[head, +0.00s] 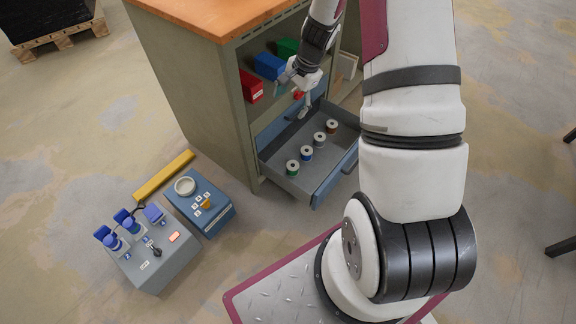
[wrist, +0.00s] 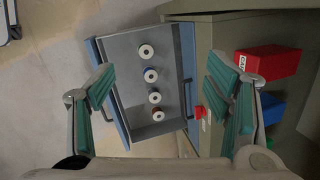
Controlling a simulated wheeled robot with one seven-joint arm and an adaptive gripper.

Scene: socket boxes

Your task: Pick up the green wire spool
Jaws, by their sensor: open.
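The green wire spool (head: 292,168) stands upright in an open drawer (head: 271,172), nearest the drawer's left end in the head view. In the wrist view the top spool of the row, with a white top (wrist: 146,51), appears to be the same one; its green shows only faintly. A blue spool (head: 306,153), a grey-brown spool (head: 319,139) and a brown spool (head: 332,125) stand in line with it. My gripper (head: 297,92) is open and empty, above the drawer's far side near the cabinet. In the wrist view its fingers (wrist: 162,78) frame the drawer from above, apart from the spools.
The cabinet (head: 184,75) has an orange top and holds red (head: 251,86), blue (head: 269,66) and green bins (head: 287,48) above the drawer. Two socket boxes, grey (head: 150,266) and blue (head: 214,221), and a yellow bar (head: 164,176) lie on the floor at left.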

